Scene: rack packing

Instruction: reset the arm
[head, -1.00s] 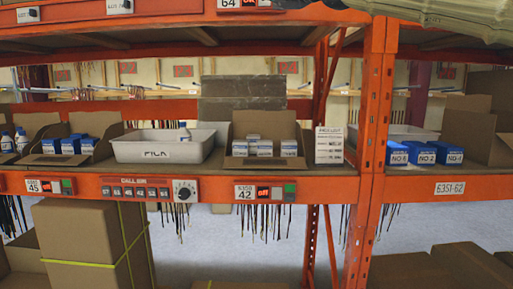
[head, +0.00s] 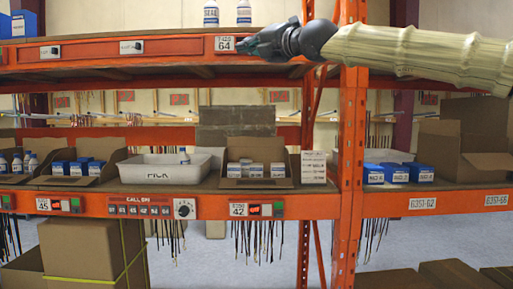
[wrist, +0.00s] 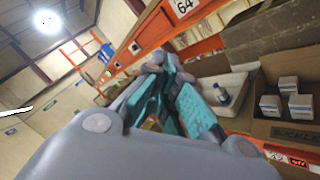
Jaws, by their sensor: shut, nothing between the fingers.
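My gripper (head: 248,45) is at the upper middle of the head view, in front of the upper shelf edge by the label 64. My arm, in a pale ribbed sleeve, reaches in from the right. In the wrist view my gripper (wrist: 172,98) shows grey links and teal fingers. The fingers are shut and hold nothing.
The lower shelf holds a white PICK bin (head: 165,168) with a bottle (head: 184,156) in it, a cardboard box (head: 256,183) of small white cartons, and blue boxes (head: 400,173) at right. Two bottles (head: 244,13) stand on the upper shelf. An orange upright (head: 350,150) stands right of centre.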

